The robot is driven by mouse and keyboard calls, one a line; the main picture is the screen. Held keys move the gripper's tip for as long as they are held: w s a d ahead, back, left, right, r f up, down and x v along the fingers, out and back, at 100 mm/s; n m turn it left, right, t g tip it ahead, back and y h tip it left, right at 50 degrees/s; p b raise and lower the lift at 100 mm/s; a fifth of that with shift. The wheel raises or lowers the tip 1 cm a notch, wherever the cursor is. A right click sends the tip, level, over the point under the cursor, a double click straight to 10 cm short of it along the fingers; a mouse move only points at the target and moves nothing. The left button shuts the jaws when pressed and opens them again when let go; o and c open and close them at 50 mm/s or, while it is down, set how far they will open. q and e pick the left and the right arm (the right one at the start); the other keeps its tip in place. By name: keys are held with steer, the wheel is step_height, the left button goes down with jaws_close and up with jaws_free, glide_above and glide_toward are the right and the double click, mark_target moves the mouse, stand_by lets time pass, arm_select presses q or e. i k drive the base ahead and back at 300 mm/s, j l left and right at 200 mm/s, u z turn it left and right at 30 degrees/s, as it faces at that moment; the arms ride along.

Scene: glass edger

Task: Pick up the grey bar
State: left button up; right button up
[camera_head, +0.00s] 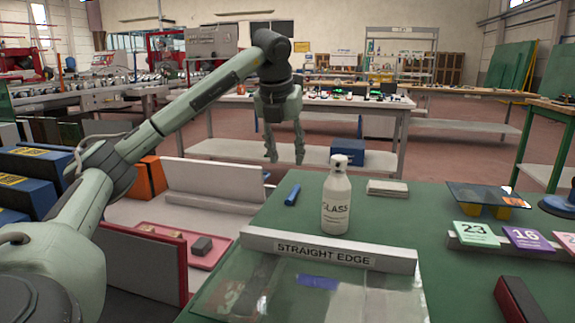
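A long light-grey bar (390,262) lies across the front of the green table, along the far edge of a glass sheet; its dark label reads "STRAIGHT EDGE". My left gripper (285,158) points down, with its two fingers apart and nothing between them. In the picture it is above and left of the bar, well apart from it, beyond the table's far left corner. My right gripper is not in view.
A blue marker (292,194), a white stack (387,188), numbered cards (476,233) and a dark red block (518,300) are on the green table (420,210). A pink tray (150,229) is to the left.

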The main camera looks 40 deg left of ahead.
mark_target(377, 258)
steer(key=k+l, duration=0.75)
steer(key=l, duration=0.25)
steer(key=k+l, duration=0.4)
steer(key=l, duration=0.1)
